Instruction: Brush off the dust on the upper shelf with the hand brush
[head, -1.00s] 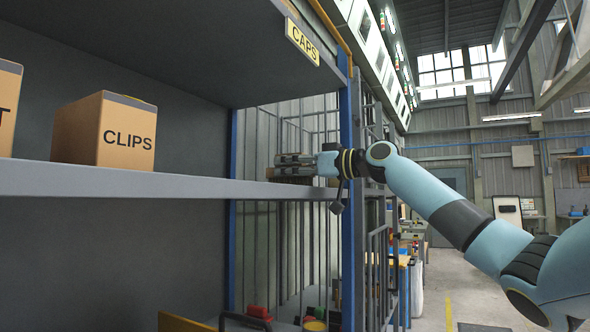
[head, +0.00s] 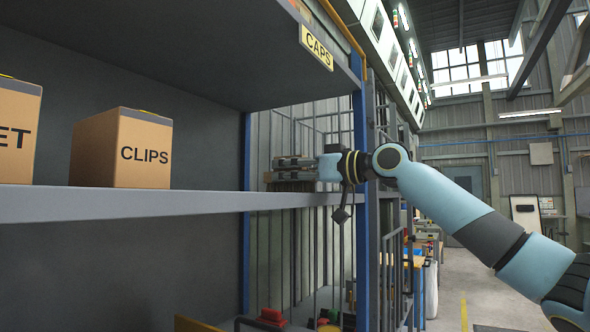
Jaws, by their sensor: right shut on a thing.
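My right gripper (head: 293,166) is at the right end of the grey shelf board (head: 120,205), by the blue post, with its fingers pointing left. It is shut on the hand brush (head: 290,186), of which a brownish strip shows below the fingers, just over the shelf's front edge. I cannot tell whether the bristles touch the board. I make out no dust on the thin visible part of the shelf top. My left gripper is not in view.
A cardboard box marked CLIPS (head: 122,148) stands on the shelf, with another box (head: 18,130) at the left edge. Between CLIPS and the brush the shelf is clear. A board with a CAPS label (head: 316,46) hangs above. A blue post (head: 361,230) stands at the right.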

